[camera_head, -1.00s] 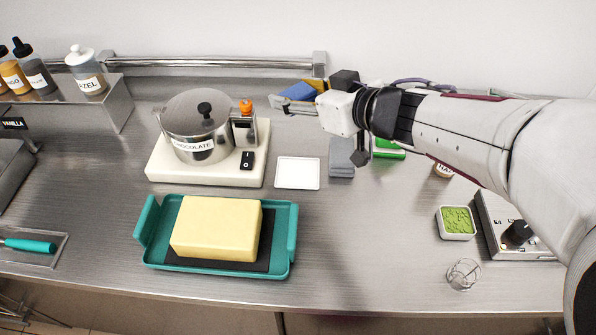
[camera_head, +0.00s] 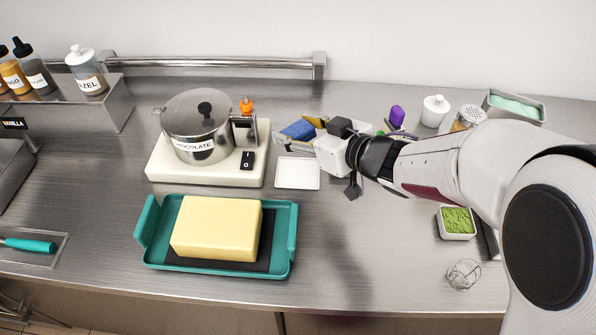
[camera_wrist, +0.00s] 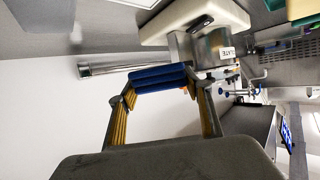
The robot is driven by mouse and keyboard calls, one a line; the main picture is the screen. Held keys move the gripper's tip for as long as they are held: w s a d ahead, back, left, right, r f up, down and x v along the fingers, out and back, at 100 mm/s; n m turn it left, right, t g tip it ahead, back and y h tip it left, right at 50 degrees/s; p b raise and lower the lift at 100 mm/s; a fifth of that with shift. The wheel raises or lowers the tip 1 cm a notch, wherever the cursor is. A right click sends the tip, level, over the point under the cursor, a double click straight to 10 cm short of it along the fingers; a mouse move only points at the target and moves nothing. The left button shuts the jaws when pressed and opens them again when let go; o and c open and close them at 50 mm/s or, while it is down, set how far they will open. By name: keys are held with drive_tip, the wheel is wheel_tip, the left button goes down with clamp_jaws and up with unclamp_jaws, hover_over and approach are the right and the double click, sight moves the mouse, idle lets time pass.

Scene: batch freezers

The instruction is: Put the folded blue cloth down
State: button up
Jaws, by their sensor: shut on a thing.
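The folded blue cloth (camera_head: 298,130) is between the fingers of my gripper (camera_head: 307,129), right of the steel pot. In the wrist view the cloth (camera_wrist: 160,78) is a stack of blue layers pinched between the two yellow-padded fingers of my gripper (camera_wrist: 160,84). The head view does not clearly show whether the cloth's underside touches the counter.
A white square plate (camera_head: 298,173) lies on the counter just below the gripper. The lidded chocolate pot (camera_head: 197,125) stands on a cream base to the left. A teal tray (camera_head: 142,225) holds a yellow block. The front middle counter is clear.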

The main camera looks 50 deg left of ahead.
hover_over(298, 173)
drive_tip(key=shift+f, duration=3.1)
drive_tip(key=shift+f, duration=0.1)
drive_tip(key=shift+f, duration=1.8)
drive_tip(key=shift+f, duration=0.6)
drive_tip(key=o, duration=1.1)
drive_tip(key=shift+r, duration=0.1)
